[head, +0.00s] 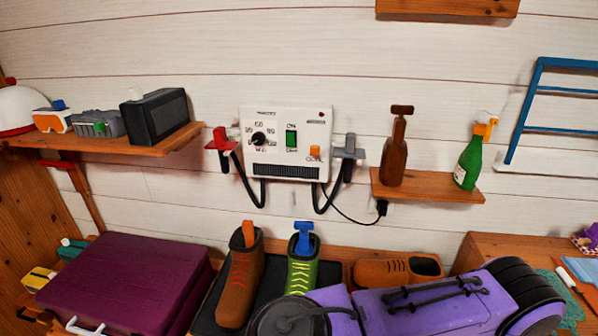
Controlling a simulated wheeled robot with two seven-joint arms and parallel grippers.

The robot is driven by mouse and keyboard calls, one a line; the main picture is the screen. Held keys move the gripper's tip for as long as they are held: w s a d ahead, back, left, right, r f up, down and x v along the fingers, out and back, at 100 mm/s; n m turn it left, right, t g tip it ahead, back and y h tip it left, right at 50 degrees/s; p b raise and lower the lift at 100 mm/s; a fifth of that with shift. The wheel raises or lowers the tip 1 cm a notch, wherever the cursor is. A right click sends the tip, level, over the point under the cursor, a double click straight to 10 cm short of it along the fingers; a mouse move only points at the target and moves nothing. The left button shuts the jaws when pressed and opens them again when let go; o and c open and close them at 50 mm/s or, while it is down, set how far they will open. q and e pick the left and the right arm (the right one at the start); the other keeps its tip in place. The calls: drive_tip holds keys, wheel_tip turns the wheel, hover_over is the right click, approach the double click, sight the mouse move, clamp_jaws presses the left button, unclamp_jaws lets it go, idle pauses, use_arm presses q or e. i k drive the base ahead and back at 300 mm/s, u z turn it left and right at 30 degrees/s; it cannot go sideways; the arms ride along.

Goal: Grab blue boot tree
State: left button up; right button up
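The blue boot tree (304,230) stands upright in the opening of a green boot (302,272). Its T-shaped top sticks out above the boot, and its lower part is hidden inside. The green boot has light laces, and its toe is partly hidden at the bottom. Just left of it, a brown boot (239,285) with red laces holds an orange boot tree (248,233). Both boots stand on a dark mat (208,322).
A purple case (125,280) lies left of the boots. Another brown shoe (385,271) lies to the right. A white control panel (286,140) with black hoses hangs above. A small shelf (430,185) holds two bottles; a left shelf (150,145) holds a black box (155,117).

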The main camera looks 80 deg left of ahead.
sight(304, 248)
drive_tip(key=k, duration=0.4)
drive_tip(key=u, duration=0.8)
